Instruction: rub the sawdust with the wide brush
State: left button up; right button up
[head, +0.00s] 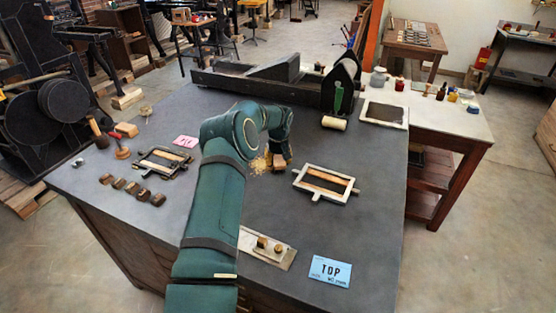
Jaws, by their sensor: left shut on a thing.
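The sawdust (258,165) is a small pale tan scatter on the dark bench top, near its middle. My left arm reaches over the bench and bends down, with its left gripper (279,154) just right of the sawdust. The gripper is shut on a small tan wooden piece, which looks like the wide brush (280,163). The brush is low, at or close to the bench top beside the sawdust. The arm hides much of the gripper, and I cannot tell whether the bristles touch the sawdust. My right gripper is not in view.
A pale frame (325,185) lies right of the gripper. A dark frame (163,161), a pink card (185,141) and several small blocks (133,188) lie left. A blue "TOP" card (330,271) lies in front. A black press (341,86) stands behind.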

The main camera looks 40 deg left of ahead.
pick_arm(q)
jog(key=shift+f, duration=0.35)
jog(key=shift+a, duration=0.1)
jog(key=shift+s+a+r+b, duration=0.15)
jog(key=shift+s+a, duration=0.15)
jog(key=shift+a, duration=0.55)
jog(key=shift+s+a+b, duration=0.15)
jog(key=shift+s+a, duration=0.1)
jog(key=shift+a, duration=0.55)
